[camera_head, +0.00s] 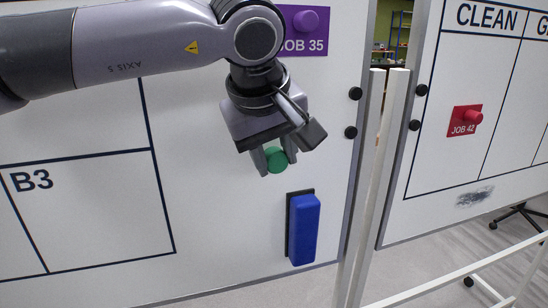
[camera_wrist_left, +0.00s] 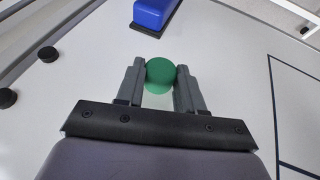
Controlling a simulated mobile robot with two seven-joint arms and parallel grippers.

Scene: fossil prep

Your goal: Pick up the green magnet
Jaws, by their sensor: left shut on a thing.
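The green magnet (camera_head: 276,159) is a small round knob in front of the left whiteboard, above the blue eraser. My left gripper (camera_head: 274,164) is shut on it, with a finger on each side. In the left wrist view the green magnet (camera_wrist_left: 160,74) sits between the tips of both fingers of my left gripper (camera_wrist_left: 161,82). I cannot tell whether the magnet still touches the board. My right gripper is in neither view.
A blue eraser (camera_head: 304,230) with a dark backing is on the board below the gripper. A purple magnet (camera_head: 306,21) holds a purple JOB 35 card above right. A red magnet (camera_head: 475,118) holds the JOB 42 card on the right board. White frame posts (camera_head: 380,180) stand between the boards.

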